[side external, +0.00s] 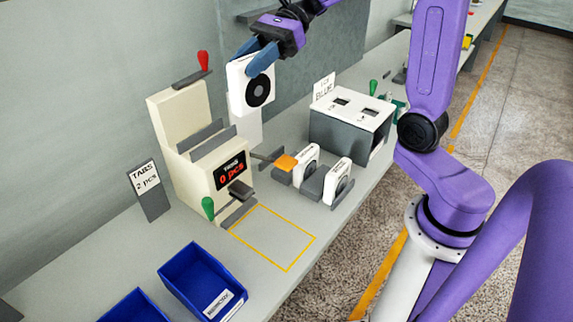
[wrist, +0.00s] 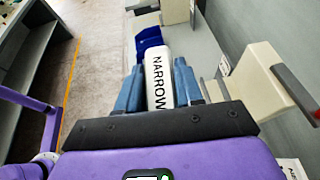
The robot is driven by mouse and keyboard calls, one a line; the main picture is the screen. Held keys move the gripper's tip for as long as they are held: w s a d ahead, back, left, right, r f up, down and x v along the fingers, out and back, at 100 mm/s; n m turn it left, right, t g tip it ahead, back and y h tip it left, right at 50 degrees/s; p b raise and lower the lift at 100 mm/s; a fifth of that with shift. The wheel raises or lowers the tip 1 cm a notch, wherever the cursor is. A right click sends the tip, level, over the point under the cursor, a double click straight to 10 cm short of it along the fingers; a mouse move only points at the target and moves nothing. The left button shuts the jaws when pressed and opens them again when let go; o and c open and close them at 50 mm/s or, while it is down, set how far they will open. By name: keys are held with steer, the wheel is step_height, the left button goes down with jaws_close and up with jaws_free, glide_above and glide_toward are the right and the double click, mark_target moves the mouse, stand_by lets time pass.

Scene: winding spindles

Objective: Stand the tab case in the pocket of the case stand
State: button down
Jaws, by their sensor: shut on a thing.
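A white tab case (side external: 240,88) with a black disc on its face is held high above the bench by my gripper (side external: 257,60). The blue fingers are shut on its upper part. In the wrist view, the case (wrist: 158,75) shows its narrow edge, lettered NARROW, between my gripper's fingers (wrist: 157,88). A low grey stand (side external: 313,184) is on the bench, to the right of and below the held case. Two similar white cases (side external: 306,160) (side external: 338,178) stand upright in it. Whether it is the case stand, and whether a pocket is free, I cannot tell.
A cream machine (side external: 180,125) with a red display reading 0 pcs and a red-knobbed lever stands left of the held case. A grey-and-white box (side external: 350,115) marked BLUE is to the right. Blue bins (side external: 203,282) sit in front. The yellow-outlined area (side external: 273,238) is empty.

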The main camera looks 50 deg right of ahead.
steer(key=w+d+f+m+t+h, duration=0.3)
steer(key=w+d+f+m+t, duration=0.2)
steer(key=w+d+m+t, duration=0.15)
steer(key=s+d+f+m+t+h, duration=0.3)
steer(key=d+f+m+t+h, duration=0.2)
steer(key=d, duration=0.4)
steer(key=shift+s+d+f+m+h, duration=0.25)
steer(key=shift+f+m+h, duration=0.45)
steer(key=shift+f+m, duration=0.4)
steer(key=shift+r+t, duration=0.1)
steer(key=shift+t, duration=0.15)
